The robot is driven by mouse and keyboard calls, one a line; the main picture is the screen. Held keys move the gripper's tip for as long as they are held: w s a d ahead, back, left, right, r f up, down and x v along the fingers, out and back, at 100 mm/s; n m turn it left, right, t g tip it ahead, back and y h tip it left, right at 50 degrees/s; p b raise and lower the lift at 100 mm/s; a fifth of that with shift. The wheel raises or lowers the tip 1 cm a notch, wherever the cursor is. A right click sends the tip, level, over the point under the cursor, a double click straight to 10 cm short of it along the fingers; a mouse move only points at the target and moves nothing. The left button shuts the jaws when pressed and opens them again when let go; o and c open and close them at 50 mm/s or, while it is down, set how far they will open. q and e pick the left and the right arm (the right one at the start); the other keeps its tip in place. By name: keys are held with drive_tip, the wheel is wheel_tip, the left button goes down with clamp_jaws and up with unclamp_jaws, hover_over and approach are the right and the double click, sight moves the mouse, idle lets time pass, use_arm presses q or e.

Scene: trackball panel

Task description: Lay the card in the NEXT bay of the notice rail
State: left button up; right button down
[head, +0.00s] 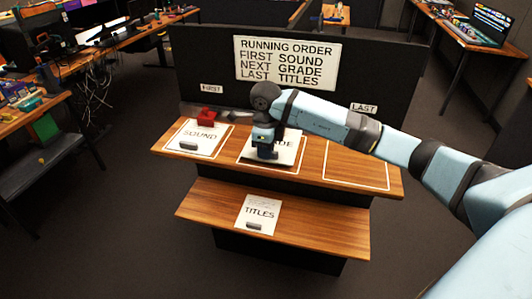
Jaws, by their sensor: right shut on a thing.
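The white card marked with letters ending in "ADE" (287,148) lies in or just over the middle bay of the wooden notice rail (315,158); I cannot tell whether it touches the wood. My right gripper (264,158) points down over this card and is shut on it, hiding its first letters and its grip. The SOUND card (199,138) lies in the left bay, with a dark block on it. The right bay (357,165) is an empty white outline. The TITLES card (259,214) lies on the lower shelf. My left gripper is out of view.
A sign (287,63) on the dark panel lists FIRST SOUND, NEXT GRADE, LAST TITLES. FIRST (211,88) and LAST (364,108) labels show; my arm covers the panel between them. A red object (206,117) stands behind the SOUND card. The lower shelf (325,232) is clear right of TITLES.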

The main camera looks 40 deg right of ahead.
drive_tip(key=shift+f, duration=0.85)
drive_tip(key=shift+f, duration=0.1)
drive_tip(key=shift+f, duration=0.15)
drive_tip(key=c, duration=1.1)
unclamp_jaws()
drive_tip(key=shift+r, duration=0.2)
